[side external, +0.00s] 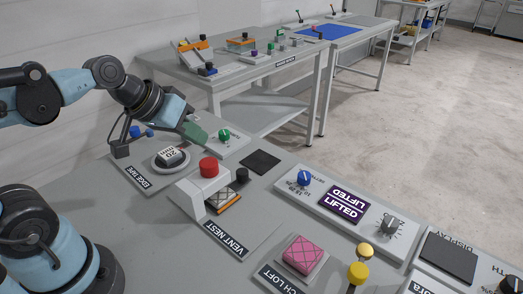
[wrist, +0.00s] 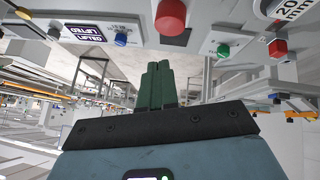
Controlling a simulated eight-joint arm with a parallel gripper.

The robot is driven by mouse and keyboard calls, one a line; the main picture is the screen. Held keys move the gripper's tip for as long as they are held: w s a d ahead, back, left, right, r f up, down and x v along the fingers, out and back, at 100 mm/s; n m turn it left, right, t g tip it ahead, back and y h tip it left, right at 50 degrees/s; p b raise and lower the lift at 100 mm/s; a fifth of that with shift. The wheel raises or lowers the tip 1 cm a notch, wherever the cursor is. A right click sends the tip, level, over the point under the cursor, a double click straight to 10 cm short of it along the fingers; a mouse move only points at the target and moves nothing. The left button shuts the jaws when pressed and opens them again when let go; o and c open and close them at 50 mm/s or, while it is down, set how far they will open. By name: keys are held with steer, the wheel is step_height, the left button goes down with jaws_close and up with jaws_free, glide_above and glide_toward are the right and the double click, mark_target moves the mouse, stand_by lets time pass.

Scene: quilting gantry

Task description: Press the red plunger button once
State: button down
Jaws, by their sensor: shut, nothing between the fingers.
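The red plunger button (side external: 209,167) stands upright on a white bracket beside the vent nest, in the middle of the side external view. In the wrist view it appears to be the dark red cylinder (wrist: 170,15) at the top edge, partly cut off. My gripper (side external: 203,139) has green fingers and is shut and empty. In the side external view it shows above and slightly left of the button, with a visible gap. In the wrist view the closed fingertips (wrist: 158,64) point up towards the button, apart from it in the picture.
A green knob (side external: 224,135) and a white 20 mm dial (side external: 170,157) are close by. A blue knob (side external: 304,178) and the LIFTED display (side external: 343,205) lie to the right. Another red knob (wrist: 278,47) shows in the wrist view.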

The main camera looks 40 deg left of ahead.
steer(key=r+n, duration=0.1)
steer(key=w+r+n+t+h, duration=0.1)
steer(key=r, duration=0.1)
steer(key=r+n, duration=0.1)
steer(key=shift+w+a+r, duration=0.25)
steer(key=shift+a+r, duration=0.05)
steer(key=shift+r, duration=0.1)
steer(key=shift+f, duration=0.15)
glide_toward(212, 160)
steer(key=shift+w+d+f, duration=0.25)
steer(key=shift+w+f, duration=0.2)
steer(key=shift+w, duration=0.35)
steer(key=shift+w+d+f, duration=0.2)
steer(key=shift+w+f, duration=0.25)
steer(key=shift+w, duration=0.35)
steer(key=shift+w+d+f, duration=0.25)
steer(key=shift+w+f, duration=0.2)
steer(key=shift+w, duration=0.3)
steer(key=shift+f, duration=0.1)
steer(key=shift+f, duration=0.35)
steer(key=shift+f, duration=0.95)
stand_by(1.0)
steer(key=shift+r, duration=1.4)
